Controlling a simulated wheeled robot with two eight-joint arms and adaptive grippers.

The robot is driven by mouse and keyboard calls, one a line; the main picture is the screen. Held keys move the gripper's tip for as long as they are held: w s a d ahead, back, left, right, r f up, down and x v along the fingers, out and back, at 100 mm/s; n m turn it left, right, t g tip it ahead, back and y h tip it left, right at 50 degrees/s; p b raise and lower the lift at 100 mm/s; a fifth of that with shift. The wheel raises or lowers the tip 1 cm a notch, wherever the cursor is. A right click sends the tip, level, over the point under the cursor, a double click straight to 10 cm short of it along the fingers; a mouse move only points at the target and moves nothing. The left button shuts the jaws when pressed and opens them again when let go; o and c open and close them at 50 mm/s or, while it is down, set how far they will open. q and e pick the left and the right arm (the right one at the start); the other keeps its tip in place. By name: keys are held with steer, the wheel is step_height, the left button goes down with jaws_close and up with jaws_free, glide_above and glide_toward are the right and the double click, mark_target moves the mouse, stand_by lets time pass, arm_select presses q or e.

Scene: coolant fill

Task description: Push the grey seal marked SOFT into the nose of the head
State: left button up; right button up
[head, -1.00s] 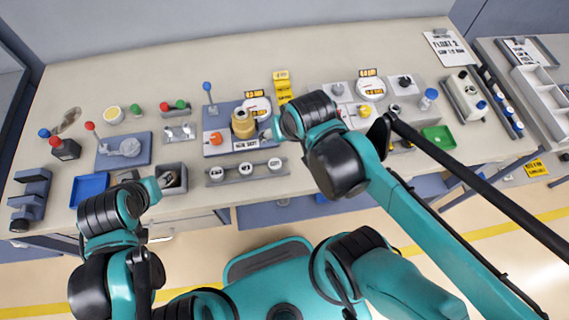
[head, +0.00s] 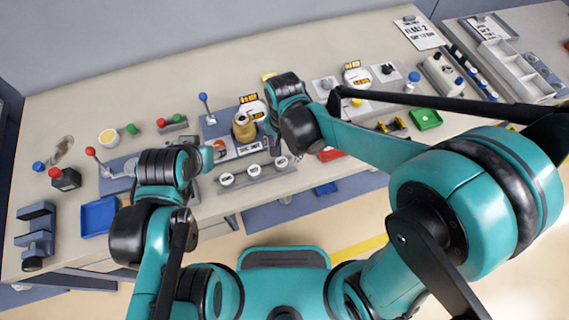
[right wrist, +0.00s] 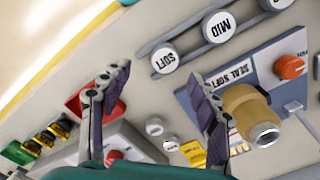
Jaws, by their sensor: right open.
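The seal marked SOFT (right wrist: 166,58) is a round grey piece with a white face, sitting in the grey rack beside MID (right wrist: 221,27). In the head view SOFT (head: 281,162) is at the rack's right end. The brass head (head: 244,129) stands on the blue plate; its nose (right wrist: 265,134) shows in the right wrist view. A plate beside it reads SEAL SOFT (right wrist: 232,75). My right gripper (right wrist: 161,83) is open and empty, its fingers apart, above the bench near rack and head. My left gripper (head: 208,158) is left of the head; its fingers cannot be made out.
A red tray (right wrist: 95,92) lies near the rack's SOFT end. An orange knob (right wrist: 289,67) is on the blue plate. Posts with coloured knobs stand behind.

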mark_target(282, 162)
steer(key=f+b, duration=0.1)
steer(key=f, duration=0.1)
steer(key=a+f, duration=0.1)
steer(key=f, duration=0.1)
steer(key=shift+f+b, duration=0.1)
steer(key=shift+b, duration=0.25)
steer(key=shift+d+f, duration=0.1)
steer(key=shift+f, duration=0.45)
steer(key=shift+r, duration=0.1)
steer(key=c, duration=1.2)
steer(key=shift+o, duration=0.2)
steer(key=shift+r, duration=0.1)
